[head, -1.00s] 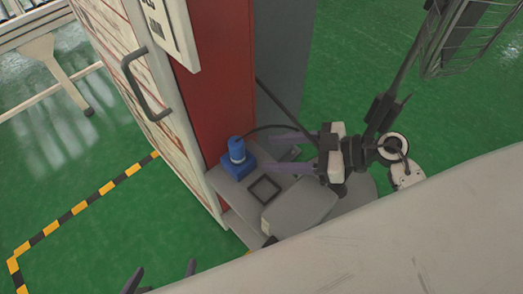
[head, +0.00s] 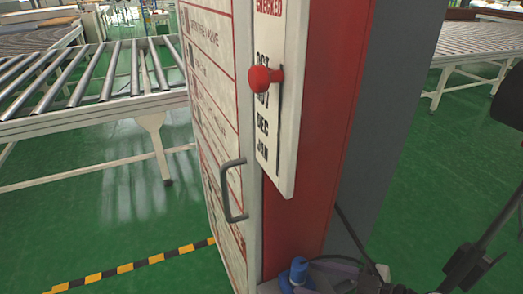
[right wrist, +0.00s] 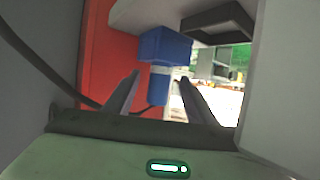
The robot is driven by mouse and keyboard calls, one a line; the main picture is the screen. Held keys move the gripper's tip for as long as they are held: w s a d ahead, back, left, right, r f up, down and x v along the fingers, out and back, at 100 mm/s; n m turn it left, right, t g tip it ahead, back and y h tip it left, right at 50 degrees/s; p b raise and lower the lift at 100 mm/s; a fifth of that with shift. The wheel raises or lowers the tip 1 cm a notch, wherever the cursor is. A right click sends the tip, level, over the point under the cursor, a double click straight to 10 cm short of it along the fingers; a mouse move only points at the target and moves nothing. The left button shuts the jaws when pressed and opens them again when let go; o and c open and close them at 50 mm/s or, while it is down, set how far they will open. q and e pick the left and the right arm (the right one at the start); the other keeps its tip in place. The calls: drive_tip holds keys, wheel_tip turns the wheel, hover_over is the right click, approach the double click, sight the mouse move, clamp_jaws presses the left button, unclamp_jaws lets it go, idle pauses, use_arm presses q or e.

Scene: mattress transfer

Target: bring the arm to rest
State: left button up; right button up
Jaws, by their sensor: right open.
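My right gripper (head: 318,276) is at the bottom edge of the head view, partly cut off, with its fingers pointing left toward a blue object with a rounded knob top (head: 297,272). In the right wrist view the fingers of my right gripper (right wrist: 157,82) are spread apart with nothing held. The blue object (right wrist: 166,47) shows beyond and between them, upside down in that picture. Whether a finger touches it I cannot tell. My left gripper is out of view.
A tall red cabinet (head: 315,150) with a white door panel, a dark handle (head: 230,190) and a red knob (head: 264,80) stands close by. A roller conveyor (head: 90,85) is at the left.

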sight(302, 277)
drive_tip(key=x, duration=0.3)
drive_tip(key=shift+a+f, duration=0.1)
drive_tip(key=shift+a, duration=0.1)
drive_tip(key=shift+d+r, duration=0.1)
drive_tip(key=shift+r, duration=0.3)
drive_tip(key=shift+s, duration=0.1)
